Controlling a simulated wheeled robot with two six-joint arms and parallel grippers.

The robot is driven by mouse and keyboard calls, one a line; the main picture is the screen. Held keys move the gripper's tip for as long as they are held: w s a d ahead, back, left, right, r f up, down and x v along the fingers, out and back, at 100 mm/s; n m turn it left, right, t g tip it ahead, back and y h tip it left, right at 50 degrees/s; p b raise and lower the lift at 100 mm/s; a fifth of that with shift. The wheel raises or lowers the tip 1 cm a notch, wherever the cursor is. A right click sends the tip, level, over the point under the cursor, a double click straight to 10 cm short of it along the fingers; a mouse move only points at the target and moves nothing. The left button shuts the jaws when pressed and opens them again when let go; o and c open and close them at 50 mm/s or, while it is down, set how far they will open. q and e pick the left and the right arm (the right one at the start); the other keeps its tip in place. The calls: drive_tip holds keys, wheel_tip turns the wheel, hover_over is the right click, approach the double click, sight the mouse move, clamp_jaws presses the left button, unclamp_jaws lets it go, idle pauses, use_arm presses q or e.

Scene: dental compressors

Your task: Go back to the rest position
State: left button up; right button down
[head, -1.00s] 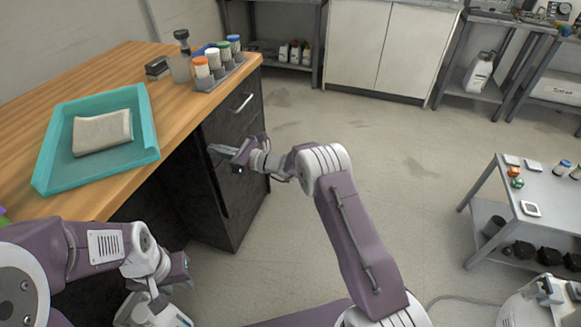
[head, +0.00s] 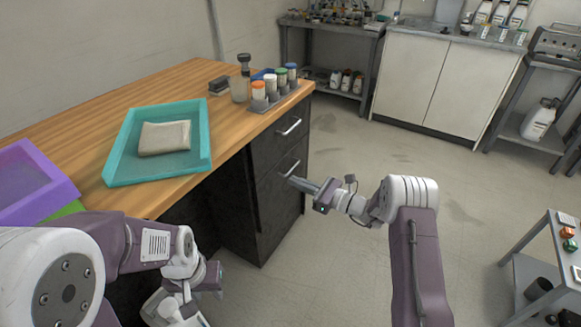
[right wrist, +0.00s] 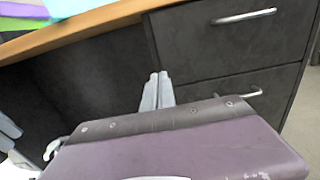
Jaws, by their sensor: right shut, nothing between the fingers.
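My right gripper (head: 303,184) is shut and empty, in front of the lower drawer of the black cabinet (head: 262,205) under the wooden desk. In the right wrist view its closed fingers (right wrist: 157,92) point toward the cabinet's dark side, to the left of the two drawer handles. Both drawers look closed. My left gripper (head: 212,278) hangs low at the lower left, beside the desk front. Its fingers are too hidden to tell whether they are open.
On the wooden desk (head: 75,119) are a teal tray (head: 118,172) holding a beige packet, a purple bin (head: 38,205), and a rack of capped bottles (head: 284,100). A grey metal table (head: 560,250) stands at right. The floor between is clear.

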drive_tip(key=s+a+r+n+g+y, duration=0.1)
drive_tip(key=a+r+n, duration=0.25)
drive_tip(key=r, duration=0.55)
drive_tip(key=s+a+n+g+h, duration=0.1)
drive_tip(key=s+a+n+g, duration=0.15)
drive_tip(key=s, duration=0.45)
drive_tip(key=s+a+n+g+h, duration=0.1)
drive_tip(key=s+a+n+g, duration=0.1)
drive_tip(key=s+n+g, duration=0.3)
drive_tip(key=s+d+f+n+g+h, duration=0.1)
drive_tip(key=s+d+f+n+h, duration=0.55)
drive_tip(key=s+d, duration=0.3)
drive_tip(key=s+d+f+n+h, duration=0.5)
drive_tip(key=s+d+f+h, duration=0.2)
drive_tip(key=s+d, duration=0.3)
wheel_tip(320, 180, up, 27)
drive_tip(key=w+n+p, duration=0.1)
drive_tip(key=n+p, duration=0.1)
drive_tip(key=p, duration=2.5)
drive_tip(key=shift+w+d+t, duration=0.3)
drive_tip(key=shift+d+t, duration=0.05)
